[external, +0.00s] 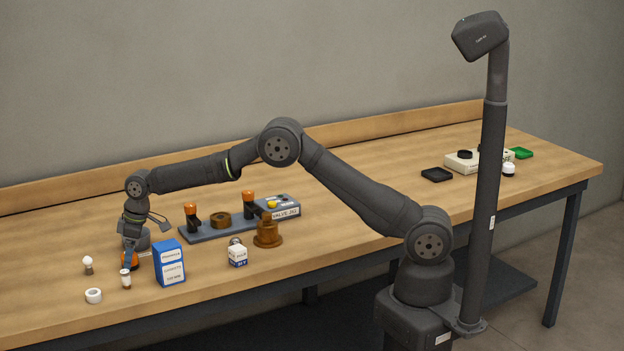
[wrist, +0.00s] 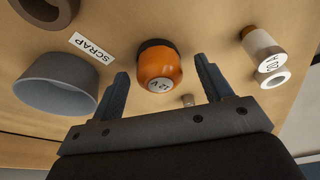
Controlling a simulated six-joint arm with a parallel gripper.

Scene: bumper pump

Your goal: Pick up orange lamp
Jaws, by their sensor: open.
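The orange lamp (wrist: 158,66) has a rounded orange body with a dark collar and a pale marked end. In the wrist view it sits between and just beyond the two fingertips of my gripper (wrist: 166,82), with gaps on both sides. In the external view the lamp (external: 134,261) is at the left of the bench, partly hidden behind the fingers of my gripper (external: 129,258), which point down at it. My gripper is open and holds nothing.
A blue-and-white box (external: 169,263) stands close to the right of the gripper. A small white-topped bulb (external: 88,265), a fuse-like piece (external: 126,279) and a white ring (external: 94,296) are nearby. A grey round container (wrist: 55,85) is beside a SCRAP label (wrist: 92,47).

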